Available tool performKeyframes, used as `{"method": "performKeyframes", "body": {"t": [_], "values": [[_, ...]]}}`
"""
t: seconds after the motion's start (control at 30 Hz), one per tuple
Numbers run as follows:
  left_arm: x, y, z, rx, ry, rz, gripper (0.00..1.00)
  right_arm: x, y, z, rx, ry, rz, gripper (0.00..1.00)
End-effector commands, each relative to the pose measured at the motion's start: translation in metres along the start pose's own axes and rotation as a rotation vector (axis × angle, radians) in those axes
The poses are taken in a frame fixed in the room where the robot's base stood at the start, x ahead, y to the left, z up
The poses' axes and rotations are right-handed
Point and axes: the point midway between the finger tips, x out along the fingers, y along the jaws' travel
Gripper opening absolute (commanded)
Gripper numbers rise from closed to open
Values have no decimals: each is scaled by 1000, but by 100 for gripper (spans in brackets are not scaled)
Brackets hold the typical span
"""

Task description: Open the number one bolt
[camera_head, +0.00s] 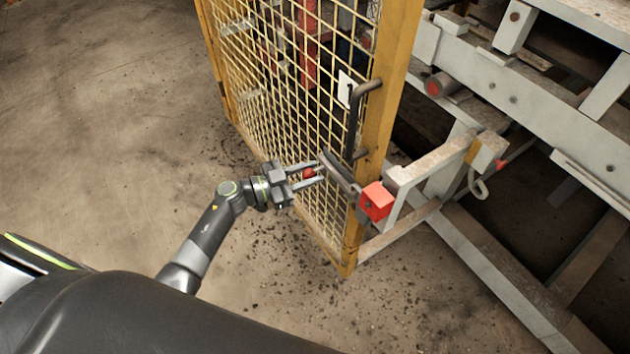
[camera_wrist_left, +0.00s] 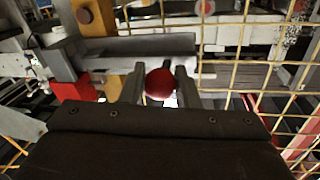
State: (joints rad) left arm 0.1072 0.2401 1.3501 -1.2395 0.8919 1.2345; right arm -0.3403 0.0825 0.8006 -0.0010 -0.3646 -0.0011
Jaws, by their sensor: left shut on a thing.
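The bolt is a dark grey bar (camera_head: 343,177) on the yellow mesh gate, running toward a red block (camera_head: 377,201) at the gate's edge post. A red ball knob (camera_head: 308,173) sits between the fingers of my left gripper (camera_head: 311,173). The knob also shows in the left wrist view (camera_wrist_left: 159,83), with a finger on each side of it. My left gripper is shut on this red knob. No number is readable on the bolt. My right gripper is in neither view.
The yellow mesh gate (camera_head: 290,75) has a yellow post (camera_head: 385,90) with a dark handle (camera_head: 354,110) above the bolt. White-grey metal machinery (camera_head: 530,85) stands to the right. Open concrete floor (camera_head: 100,120) lies to the left.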

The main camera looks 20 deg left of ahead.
Motion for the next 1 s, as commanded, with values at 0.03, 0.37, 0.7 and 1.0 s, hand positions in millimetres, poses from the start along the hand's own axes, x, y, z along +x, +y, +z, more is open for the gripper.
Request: {"method": "performKeyframes", "body": {"t": [0.03, 0.37, 0.7, 1.0], "values": [[-1, -3, 1, 0, -1, -2, 0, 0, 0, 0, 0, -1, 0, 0], [-1, -3, 1, -1, -1, -3, 36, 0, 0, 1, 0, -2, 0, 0], [-1, -3, 1, -1, 0, -2, 48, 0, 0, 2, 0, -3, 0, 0], [-12, -3, 2, 0, -3, -2, 48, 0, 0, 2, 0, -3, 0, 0]]}}
